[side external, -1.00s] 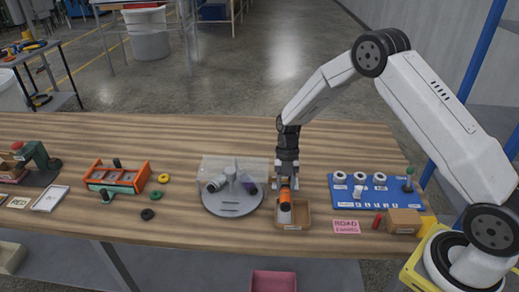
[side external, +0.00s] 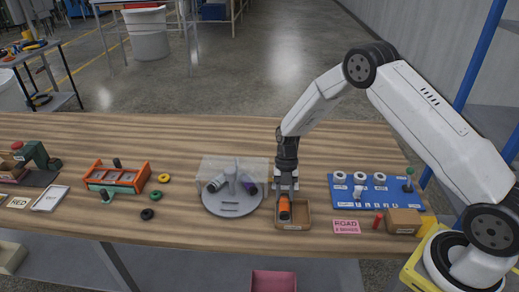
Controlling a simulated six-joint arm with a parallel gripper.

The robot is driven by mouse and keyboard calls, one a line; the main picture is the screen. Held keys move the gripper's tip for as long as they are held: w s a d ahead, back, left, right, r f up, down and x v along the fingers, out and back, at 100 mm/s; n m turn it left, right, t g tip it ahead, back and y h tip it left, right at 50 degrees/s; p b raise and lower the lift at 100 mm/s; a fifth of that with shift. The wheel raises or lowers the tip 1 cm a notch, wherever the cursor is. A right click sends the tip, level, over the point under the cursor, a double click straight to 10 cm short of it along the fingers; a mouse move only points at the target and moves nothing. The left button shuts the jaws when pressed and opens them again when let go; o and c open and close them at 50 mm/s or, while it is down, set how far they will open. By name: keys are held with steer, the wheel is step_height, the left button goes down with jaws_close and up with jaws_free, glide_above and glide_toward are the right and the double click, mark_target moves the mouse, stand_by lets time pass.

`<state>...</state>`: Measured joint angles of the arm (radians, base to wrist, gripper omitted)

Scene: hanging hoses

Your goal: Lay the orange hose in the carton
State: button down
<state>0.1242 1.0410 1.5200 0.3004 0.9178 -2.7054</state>
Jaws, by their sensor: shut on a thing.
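The orange hose (side external: 285,208) is a short cylinder with a dark end, low inside the open brown carton (side external: 305,221). My gripper (side external: 286,195) points straight down into the carton and is shut on the orange hose. The hose's far part is hidden behind the fingers. I cannot tell whether it touches the carton floor.
Just left of the carton is a round grey stand (side external: 233,204) with hoses on its post and a clear panel (side external: 215,165) behind. To the right are a blue board (side external: 372,192) with white rings, a pink sign (side external: 346,227) and a small brown box (side external: 403,220).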

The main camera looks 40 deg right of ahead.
jaws_free()
stand_by(0.4)
steer(key=shift+r, duration=0.15)
stand_by(0.4)
step_height(320, 180, up, 7)
stand_by(1.2)
